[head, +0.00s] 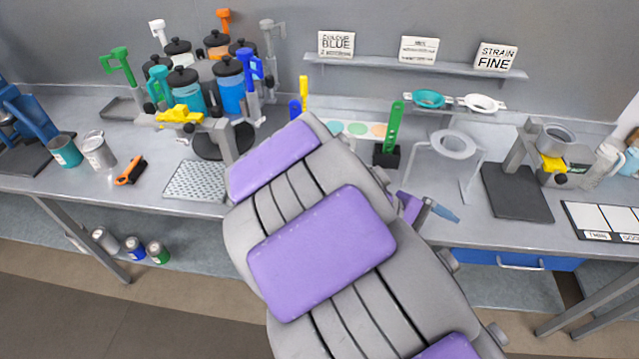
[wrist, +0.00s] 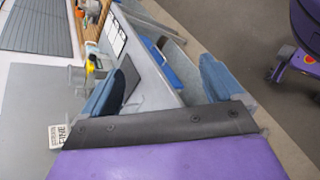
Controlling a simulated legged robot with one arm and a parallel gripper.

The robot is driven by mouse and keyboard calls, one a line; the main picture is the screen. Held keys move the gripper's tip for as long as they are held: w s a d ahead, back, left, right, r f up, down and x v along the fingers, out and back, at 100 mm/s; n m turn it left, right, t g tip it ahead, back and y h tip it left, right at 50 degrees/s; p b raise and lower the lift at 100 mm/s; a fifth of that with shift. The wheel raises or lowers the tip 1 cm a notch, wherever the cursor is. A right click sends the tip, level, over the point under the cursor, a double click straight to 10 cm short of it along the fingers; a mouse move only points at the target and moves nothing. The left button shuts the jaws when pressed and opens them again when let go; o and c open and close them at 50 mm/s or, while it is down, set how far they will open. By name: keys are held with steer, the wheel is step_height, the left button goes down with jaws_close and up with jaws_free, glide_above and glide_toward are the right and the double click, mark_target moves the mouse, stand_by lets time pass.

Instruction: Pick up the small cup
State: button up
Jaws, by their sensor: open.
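I cannot tell which one is the small cup. My gripper (wrist: 160,85) is open, with two blue fingers set apart and nothing between them. In the head view my gripper (head: 440,209) shows only partly, low past my arm near the bench's front edge, far right of the two cups. In the wrist view a grey cup-like vessel (wrist: 77,76) stands on the bench beside the left finger.
A stand with a round metal vessel (head: 556,138) and a dark plate (head: 517,192) are at the right. Blue-filled jars (head: 230,85) crowd the back left. A blue drawer (head: 515,260) is under the bench.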

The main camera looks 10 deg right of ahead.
steer(key=w+a+f+n+t+h, duration=0.35)
steer(key=w+n, duration=0.25)
steer(key=w, duration=0.3)
steer(key=w+a+f+n+t+h, duration=0.25)
steer(key=w+n+t, duration=0.25)
steer(key=w, duration=0.4)
steer(key=w+a+f+n+t+y+b, duration=0.1)
steer(key=w+a+f+n+t+y, duration=0.3)
steer(key=a+f+n, duration=0.4)
steer(key=w+a+f+n+t+y+b, duration=0.1)
steer(key=w+a+f+n+t+y, duration=0.1)
steer(key=w+a+f+n+t, duration=0.5)
steer(key=w+d, duration=0.1)
steer(key=w, duration=0.1)
steer(key=w+d+m+g+b, duration=0.1)
steer(key=w, duration=0.1)
steer(key=w+d+m+b, duration=0.1)
steer(key=shift+w+d+f, duration=0.1)
steer(key=shift+w+f, duration=0.25)
steer(key=shift+w, duration=0.05)
steer(key=shift+w+d, duration=0.35)
steer(key=shift+d, duration=0.25)
steer(key=x, duration=0.1)
steer(key=b+x, duration=0.1)
steer(key=x, duration=0.1)
steer(key=b+x, duration=0.1)
steer(key=shift+w+f, duration=0.15)
steer(key=shift+f, duration=0.15)
steer(key=shift+w+r, duration=0.1)
steer(key=shift+w, duration=0.25)
